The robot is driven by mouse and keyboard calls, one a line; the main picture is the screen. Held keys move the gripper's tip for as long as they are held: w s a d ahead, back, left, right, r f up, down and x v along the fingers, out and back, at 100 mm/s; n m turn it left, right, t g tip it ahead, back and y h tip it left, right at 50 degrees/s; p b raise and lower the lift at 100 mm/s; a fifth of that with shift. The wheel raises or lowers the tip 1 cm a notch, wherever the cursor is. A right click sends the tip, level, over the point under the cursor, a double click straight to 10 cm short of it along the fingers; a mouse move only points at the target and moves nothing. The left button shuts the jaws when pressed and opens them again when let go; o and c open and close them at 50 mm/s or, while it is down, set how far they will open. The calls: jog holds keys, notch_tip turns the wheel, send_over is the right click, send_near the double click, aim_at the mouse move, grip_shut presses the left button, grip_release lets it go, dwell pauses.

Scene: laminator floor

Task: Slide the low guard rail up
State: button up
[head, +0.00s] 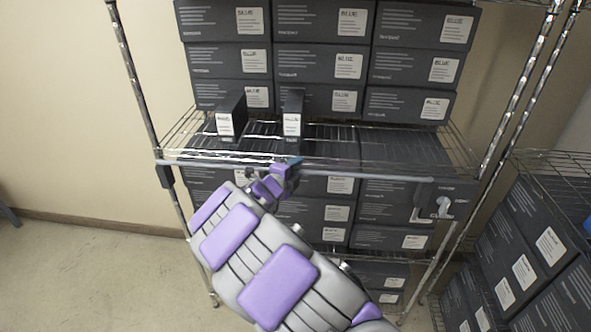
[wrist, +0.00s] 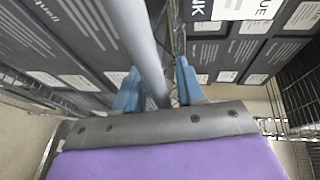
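The low guard rail (head: 345,174) is a thin grey bar along the front edge of the middle wire shelf, running between a dark bracket at the left post and a dark latch block (head: 437,202) at the right. My gripper (head: 288,166) is at the rail, left of its middle. In the wrist view the rail (wrist: 146,40) passes between the two blue fingers of my gripper (wrist: 158,82). The left finger is close to the rail and a small gap shows at the right finger. The fingers look open around the rail; contact is hard to tell.
Dark labelled boxes (head: 320,62) are stacked above and below the middle shelf (head: 345,137). Two narrow boxes stand upright on it near the front. Another rack with boxes (head: 523,235) stands at the right. The floor (head: 85,270) at the left is clear.

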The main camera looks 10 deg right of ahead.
jog(key=shift+a, duration=0.15)
jog(key=shift+c, duration=1.4)
grip_shut()
jog(key=shift+f, duration=0.1)
notch_tip(320, 180, up, 9)
jog(key=p, duration=0.3)
jog(key=shift+f, duration=0.1)
